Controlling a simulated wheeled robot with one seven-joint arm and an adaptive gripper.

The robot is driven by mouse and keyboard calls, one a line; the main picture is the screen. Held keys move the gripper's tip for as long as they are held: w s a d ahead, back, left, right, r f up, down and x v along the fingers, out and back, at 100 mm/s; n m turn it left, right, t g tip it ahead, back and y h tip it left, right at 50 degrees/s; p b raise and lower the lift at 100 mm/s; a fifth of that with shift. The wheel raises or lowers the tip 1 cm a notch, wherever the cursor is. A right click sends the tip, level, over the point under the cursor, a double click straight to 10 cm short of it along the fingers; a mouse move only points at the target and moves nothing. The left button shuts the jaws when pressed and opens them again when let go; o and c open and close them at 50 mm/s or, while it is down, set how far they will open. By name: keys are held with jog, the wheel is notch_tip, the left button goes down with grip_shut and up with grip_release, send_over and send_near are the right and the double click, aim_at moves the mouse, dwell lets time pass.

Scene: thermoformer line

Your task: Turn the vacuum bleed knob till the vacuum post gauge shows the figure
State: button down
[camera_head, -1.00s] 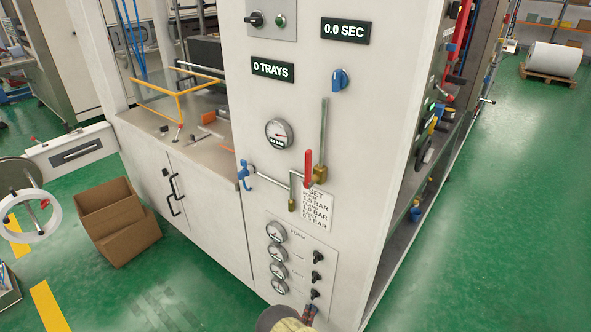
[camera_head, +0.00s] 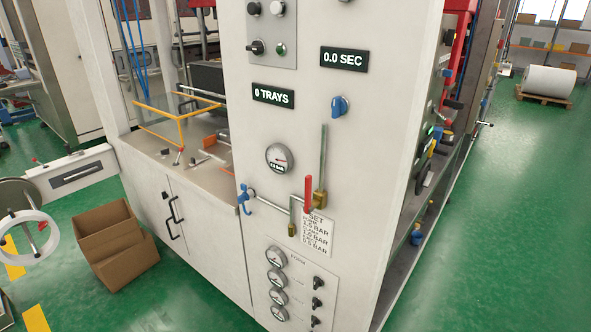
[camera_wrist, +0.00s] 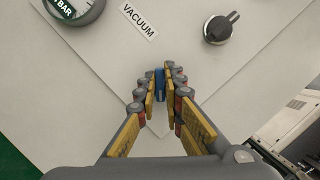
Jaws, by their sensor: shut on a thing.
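In the wrist view, my gripper (camera_wrist: 161,88) is shut on a small blue knob (camera_wrist: 160,82) in front of the pale panel. The fingers hide most of the knob. A VACUUM label (camera_wrist: 138,21) lies above it. A gauge (camera_wrist: 73,7) is cut off at the top left, with BAR readable but its figure not. In the head view, my gripper is out of sight. The lower panel holds a column of several gauges (camera_head: 277,277); which one is the vacuum gauge I cannot tell. A SET card (camera_head: 316,233) above lists BAR values, partly blurred.
A black knob (camera_wrist: 220,28) sits right of the label in the wrist view. On the machine front are a red-handled valve (camera_head: 309,193), a blue valve (camera_head: 244,199) and a blue knob (camera_head: 339,105). A cardboard box (camera_head: 115,240) stands at left. Green floor is open at right.

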jog(key=m+h, duration=0.1)
jog(key=m, duration=0.2)
jog(key=shift+m, duration=0.3)
jog(key=shift+m+h, duration=0.4)
jog(key=c, duration=1.9)
grip_release()
jog(key=shift+o, duration=0.3)
